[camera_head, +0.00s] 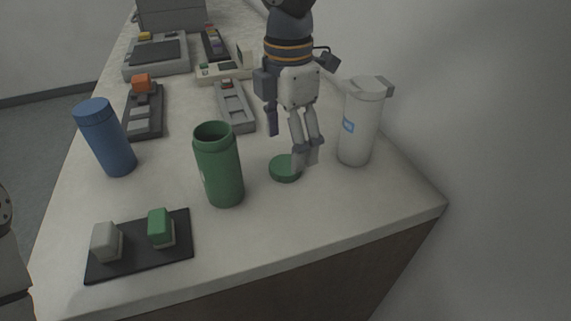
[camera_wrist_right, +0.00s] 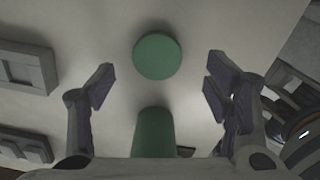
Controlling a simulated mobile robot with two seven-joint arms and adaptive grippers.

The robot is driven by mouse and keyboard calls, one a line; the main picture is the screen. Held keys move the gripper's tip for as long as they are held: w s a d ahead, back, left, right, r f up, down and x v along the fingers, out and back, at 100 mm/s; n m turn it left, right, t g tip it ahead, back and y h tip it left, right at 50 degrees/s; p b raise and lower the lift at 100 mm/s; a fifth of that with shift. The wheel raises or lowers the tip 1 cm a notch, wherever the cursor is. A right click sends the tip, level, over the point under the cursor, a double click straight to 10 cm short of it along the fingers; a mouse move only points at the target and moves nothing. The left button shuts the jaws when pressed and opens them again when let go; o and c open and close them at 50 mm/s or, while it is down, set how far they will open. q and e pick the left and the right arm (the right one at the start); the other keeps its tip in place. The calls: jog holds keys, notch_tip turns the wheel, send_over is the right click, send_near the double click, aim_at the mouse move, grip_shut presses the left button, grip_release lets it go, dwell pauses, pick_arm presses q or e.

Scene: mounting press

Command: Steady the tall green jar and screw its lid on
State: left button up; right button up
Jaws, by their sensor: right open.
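The tall green jar (camera_head: 218,166) stands upright and open-topped on the counter; part of it shows in the right wrist view (camera_wrist_right: 153,134). Its round green lid (camera_head: 283,170) lies flat on the counter to the right of the jar. In the right wrist view the lid (camera_wrist_right: 157,56) shows just ahead of the space between the fingers. My right gripper (camera_head: 306,156) points down, open and empty, close by the lid and partly covering its right edge. I cannot tell how high its fingertips are. My left gripper is out of view.
A blue canister (camera_head: 106,139) stands left of the jar, and a white lidded container (camera_head: 360,125) stands right of the gripper. A dark tray (camera_head: 141,264) with a grey and a green block lies in front. Devices and a grey holder (camera_head: 235,107) sit behind. The front right counter is clear.

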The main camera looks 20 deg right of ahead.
aim_at(285, 164)
notch_tip(285, 164, down, 4)
jog(key=shift+w+a+f, duration=0.15)
jog(key=shift+f, duration=0.05)
jog(key=c, duration=0.9)
